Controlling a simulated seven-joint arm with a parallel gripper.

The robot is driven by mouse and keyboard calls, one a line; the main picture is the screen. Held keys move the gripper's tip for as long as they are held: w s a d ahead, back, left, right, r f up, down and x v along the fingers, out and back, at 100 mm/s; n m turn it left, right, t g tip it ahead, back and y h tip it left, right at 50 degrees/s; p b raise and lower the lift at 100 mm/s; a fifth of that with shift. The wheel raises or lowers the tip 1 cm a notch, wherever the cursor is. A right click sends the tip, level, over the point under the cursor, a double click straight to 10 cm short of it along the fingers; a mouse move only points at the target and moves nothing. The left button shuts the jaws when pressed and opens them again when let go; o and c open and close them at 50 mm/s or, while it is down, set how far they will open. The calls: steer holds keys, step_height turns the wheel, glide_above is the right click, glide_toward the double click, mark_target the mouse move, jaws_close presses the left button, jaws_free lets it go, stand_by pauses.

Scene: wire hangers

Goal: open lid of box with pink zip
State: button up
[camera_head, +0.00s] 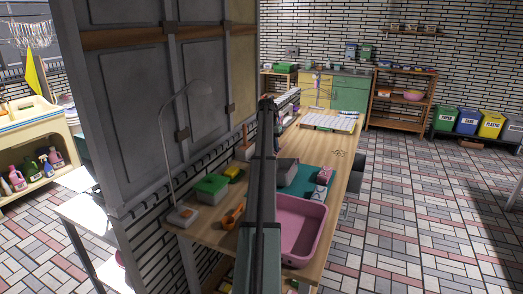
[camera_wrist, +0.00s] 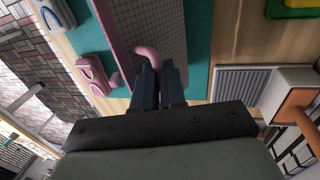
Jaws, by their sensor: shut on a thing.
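The box (camera_wrist: 180,22) with a grey grid-patterned face and a pink edge lies on a teal mat (camera_wrist: 90,38) in the wrist view. A curved pink zip pull (camera_wrist: 148,55) sticks up at the box's near end. My gripper (camera_wrist: 160,72) is shut on the pink zip pull, with its dark fingers close together. The tips partly hide the pull and the near end of the box. The lid looks closed in the part I see. In the head view my arm hides much of this spot, and the gripper cannot be made out.
A small pink object (camera_wrist: 97,75) lies on the mat left of the box. An orange-handled item (camera_wrist: 298,110) is at right. In the head view, a pink tub (camera_head: 303,225) stands at the table's near end, and a green-lidded container (camera_head: 212,186) is at left.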

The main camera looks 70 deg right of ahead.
steer(key=w+f+g, duration=0.2)
steer(key=w+g, duration=0.2)
steer(key=w, duration=0.2)
steer(key=shift+w+f+g, duration=0.15)
steer(key=shift+w+g, duration=0.15)
steer(key=shift+g, duration=0.1)
stand_by(0.4)
steer(key=o, duration=0.6)
